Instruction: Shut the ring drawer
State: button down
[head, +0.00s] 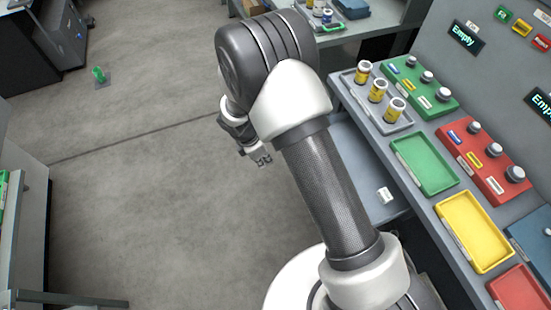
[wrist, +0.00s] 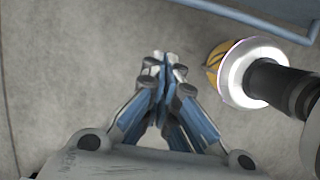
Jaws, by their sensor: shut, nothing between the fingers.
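My gripper (head: 264,160) hangs over bare floor, left of the bench, with its fingers shut and empty. Its closed fingertips (wrist: 163,66) show in the wrist view. A blue-grey tray-like surface (head: 355,160), which looks like a pulled-out drawer, juts from under the bench behind my arm. A small white label or block (head: 385,195) is on it; the writing is too small to read. My gripper is left of this surface and apart from it. A blue rim (wrist: 265,22) crosses the top of the wrist view, apart from the fingers. My arm hides part of the drawer.
The bench holds a grey tray (head: 397,127) of yellow-labelled jars, green (head: 445,105) and red (head: 507,192) button blocks, and green (head: 447,181), yellow (head: 496,262) and red trays. A cabinet (head: 35,190) stands at left. The floor (head: 150,190) between is clear.

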jog(key=w+d+f+b, duration=0.2)
jog(key=d+f+b, duration=0.2)
jog(key=d+f, duration=0.2)
jog(key=shift+a+x, duration=0.25)
jog(key=shift+x, duration=0.9)
jog(key=shift+s+d+f, duration=0.1)
jog(key=w+d+p, duration=0.1)
jog(key=w+d, duration=0.1)
jog(key=d, duration=0.5)
jog(key=w+d+p, duration=0.2)
jog(key=d, duration=0.5)
jog(key=w+d+p, duration=0.1)
jog(key=w+d, duration=0.2)
jog(key=d, duration=0.4)
jog(key=shift+d+p, duration=0.35)
jog(key=shift+d, duration=0.05)
